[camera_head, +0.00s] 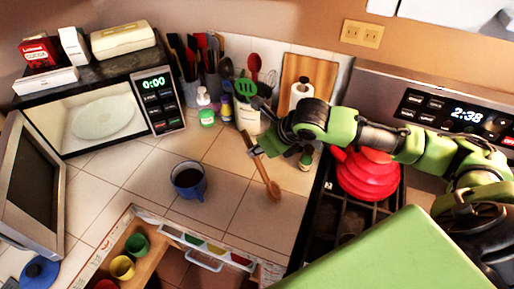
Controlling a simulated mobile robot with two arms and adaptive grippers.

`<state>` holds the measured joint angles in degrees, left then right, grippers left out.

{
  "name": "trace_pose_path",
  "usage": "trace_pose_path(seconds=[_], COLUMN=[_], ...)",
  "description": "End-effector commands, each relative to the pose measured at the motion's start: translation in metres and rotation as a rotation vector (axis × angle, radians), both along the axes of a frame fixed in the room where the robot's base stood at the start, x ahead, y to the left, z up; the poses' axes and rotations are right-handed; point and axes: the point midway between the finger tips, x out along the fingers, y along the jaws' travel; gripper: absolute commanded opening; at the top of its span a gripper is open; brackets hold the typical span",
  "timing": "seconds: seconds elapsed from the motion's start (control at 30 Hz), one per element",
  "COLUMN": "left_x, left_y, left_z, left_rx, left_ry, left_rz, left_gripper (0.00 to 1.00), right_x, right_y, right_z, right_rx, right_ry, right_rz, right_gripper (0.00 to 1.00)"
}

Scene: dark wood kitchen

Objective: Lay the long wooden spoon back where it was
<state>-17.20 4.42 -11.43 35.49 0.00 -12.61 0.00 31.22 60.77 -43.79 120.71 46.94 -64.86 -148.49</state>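The long wooden spoon (270,183) is at the middle of the head view, tilted, with its bowl end pointing down toward the front of the tiled counter. My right gripper (256,148), on the green arm coming in from the right, is closed around the upper part of its handle. The fingers partly hide the handle. I cannot tell whether the bowl end touches the counter or hangs just above it. My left gripper is not in view.
A dark blue mug (188,180) stands left of the spoon. Behind are a utensil crock (246,115), bottles (205,108) and a microwave (95,110) with its door open. A red kettle (368,178) sits on the stove at right. An open drawer (205,262) holds coloured items in front.

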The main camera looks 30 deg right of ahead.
Motion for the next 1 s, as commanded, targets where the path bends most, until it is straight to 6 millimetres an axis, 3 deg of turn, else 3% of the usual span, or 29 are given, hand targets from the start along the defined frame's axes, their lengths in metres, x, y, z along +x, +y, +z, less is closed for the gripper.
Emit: trace_pose_path(seconds=[0.43, 0.47, 0.5, 0.53, 0.87, 1.0], left_x=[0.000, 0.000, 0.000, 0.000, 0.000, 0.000], left_y=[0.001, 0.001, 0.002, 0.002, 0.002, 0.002], left_z=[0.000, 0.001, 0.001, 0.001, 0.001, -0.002], left_rx=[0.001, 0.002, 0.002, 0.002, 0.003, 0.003], left_ry=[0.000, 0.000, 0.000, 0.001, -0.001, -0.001], left_rz=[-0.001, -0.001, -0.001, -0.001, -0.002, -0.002], left_gripper=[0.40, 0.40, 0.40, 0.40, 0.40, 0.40], right_x=[0.000, 0.000, 0.000, 0.000, 0.000, -0.003], right_y=[0.001, 0.000, 0.000, 0.000, 0.001, -0.002], right_z=[-0.009, -0.009, -0.008, -0.008, -0.007, 0.002], right_rx=[0.001, 0.000, 0.000, 0.000, 0.001, -0.002], right_ry=[-0.001, -0.001, -0.001, -0.001, -0.002, -0.006], right_rz=[0.001, 0.001, 0.001, 0.001, 0.000, 0.000], right_gripper=[0.00, 0.16, 0.27, 0.31, 0.31, 0.31])
